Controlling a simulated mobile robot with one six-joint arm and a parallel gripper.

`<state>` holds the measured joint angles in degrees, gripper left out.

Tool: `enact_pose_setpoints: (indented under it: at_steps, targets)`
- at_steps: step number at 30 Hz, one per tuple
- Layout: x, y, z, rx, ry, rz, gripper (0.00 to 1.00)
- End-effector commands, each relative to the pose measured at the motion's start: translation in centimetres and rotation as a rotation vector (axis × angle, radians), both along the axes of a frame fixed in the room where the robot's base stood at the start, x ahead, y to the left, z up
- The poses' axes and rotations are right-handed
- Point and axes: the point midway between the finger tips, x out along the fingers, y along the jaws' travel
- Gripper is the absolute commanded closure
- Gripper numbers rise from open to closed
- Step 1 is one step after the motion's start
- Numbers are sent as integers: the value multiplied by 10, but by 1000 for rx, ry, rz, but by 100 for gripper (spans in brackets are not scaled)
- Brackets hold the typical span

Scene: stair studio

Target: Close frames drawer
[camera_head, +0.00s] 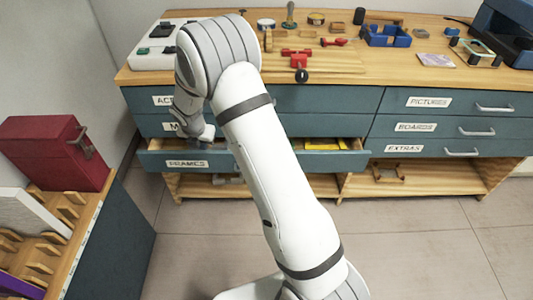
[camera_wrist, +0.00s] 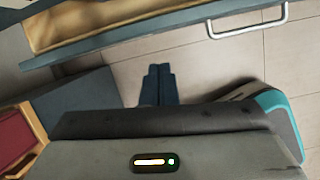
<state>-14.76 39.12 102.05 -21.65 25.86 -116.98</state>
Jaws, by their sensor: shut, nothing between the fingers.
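The frames drawer (camera_head: 225,165), with a blue-grey front and a label reading FRAMES, stands pulled out from the left side of the cabinet in the head view. Part of its front and inside is hidden behind my arm. In the wrist view its front (camera_wrist: 140,36), wooden inside and pale bar handle (camera_wrist: 247,30) cross the top. My gripper (camera_wrist: 158,72) is shut and empty, its dark fingertips together over the floor, apart from the drawer front in that picture. In the head view the wrist is near the drawer's left end, and the fingertips are not clear.
The drawers labelled PICTURES (camera_head: 430,102), BOARDS (camera_head: 417,127) and EXTRAS (camera_head: 405,149) are shut on the right. Tools and small parts lie on the wooden worktop (camera_head: 390,70). A low unit with a red box (camera_head: 58,150) stands at the left. Floor (camera_head: 420,235) is clear at right.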

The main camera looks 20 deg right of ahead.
Motion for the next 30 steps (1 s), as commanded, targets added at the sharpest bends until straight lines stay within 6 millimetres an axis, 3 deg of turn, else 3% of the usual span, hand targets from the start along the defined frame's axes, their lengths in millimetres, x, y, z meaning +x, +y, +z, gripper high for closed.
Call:
enact_pose_setpoints:
  at_steps: [1,6,12,16,21,25,30]
  targets:
    - [1,-35,-2,21,-32,-94,100]
    - [-14,-141,-13,169,-164,-447,100]
    - [-66,-227,-20,443,-246,-846,100]
    - [-108,-254,-21,641,-240,-1073,100]
    - [-145,-263,-18,831,-201,-1269,100]
    - [-155,-263,-17,891,-181,-1327,100]
    - [-148,-259,-31,901,-177,-1334,100]
